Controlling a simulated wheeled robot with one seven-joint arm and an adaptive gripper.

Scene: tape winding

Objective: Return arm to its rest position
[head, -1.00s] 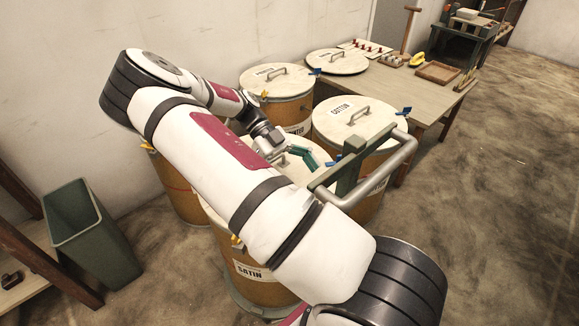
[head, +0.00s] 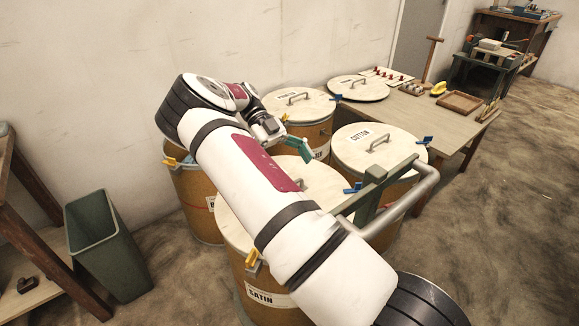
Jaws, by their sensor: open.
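My white arm, with dark joint bands and maroon panels, reaches from the lower right up to a bend at the upper left of the head view, then folds back to the right. My gripper (head: 298,146) has teal-green fingers and shows small beyond the forearm. It is open, with nothing seen in it, above the drums near the rear drum (head: 318,128). The arm hides part of the front drum marked SATIN (head: 262,275) and its lid.
A lidded drum marked COTTON (head: 375,148) stands right of the arm, near a grey-green bar handle (head: 405,200). Another drum (head: 197,205) stands left. A wooden table (head: 440,125) holds a tray (head: 460,102) and a loose lid (head: 358,88). A green bin (head: 105,250) stands at left.

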